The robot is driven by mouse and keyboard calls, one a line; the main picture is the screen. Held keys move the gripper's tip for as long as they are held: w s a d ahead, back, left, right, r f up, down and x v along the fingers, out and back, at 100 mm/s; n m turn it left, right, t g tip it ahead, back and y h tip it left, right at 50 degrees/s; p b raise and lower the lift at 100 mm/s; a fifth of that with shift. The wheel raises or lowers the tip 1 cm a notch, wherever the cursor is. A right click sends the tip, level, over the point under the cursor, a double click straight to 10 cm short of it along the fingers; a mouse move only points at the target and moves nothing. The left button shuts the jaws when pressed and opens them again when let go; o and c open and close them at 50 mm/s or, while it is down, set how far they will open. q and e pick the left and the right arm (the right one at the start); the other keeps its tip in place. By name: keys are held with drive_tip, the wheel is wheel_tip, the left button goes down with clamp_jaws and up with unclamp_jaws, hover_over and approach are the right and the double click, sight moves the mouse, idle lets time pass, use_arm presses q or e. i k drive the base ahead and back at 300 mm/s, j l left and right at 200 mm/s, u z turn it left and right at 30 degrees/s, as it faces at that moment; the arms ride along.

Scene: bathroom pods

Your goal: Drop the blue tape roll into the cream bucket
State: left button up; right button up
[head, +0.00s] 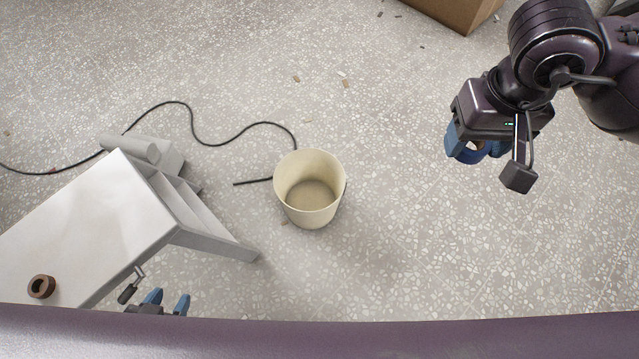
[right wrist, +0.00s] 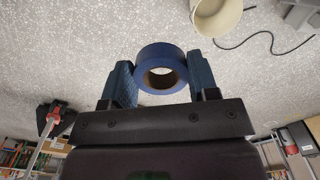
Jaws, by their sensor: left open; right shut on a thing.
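The blue tape roll (head: 468,153) is between the blue fingers of my right gripper (head: 478,150), which is shut on it, at the upper right of the head view. The roll (right wrist: 160,54) shows clearly in the right wrist view, with its tan core facing the camera. The cream bucket (head: 311,218) stands upright on the floor near the middle of the head view, and looks empty. My right gripper is to the right of the bucket, well apart from it. The bucket (right wrist: 212,25) also shows at the top of the right wrist view. My left gripper (head: 167,301) is open at the lower left, partly hidden.
A pale table (head: 85,225) is left of the bucket, with a brown roll (head: 41,287) on it. A dark cable (head: 200,142) runs across the floor behind the bucket. A cardboard box (head: 455,10) is at the top. The floor between bucket and right gripper is clear.

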sight(316, 202)
drive_tip(key=i+l+u, duration=0.5)
drive_tip(key=u, duration=0.9)
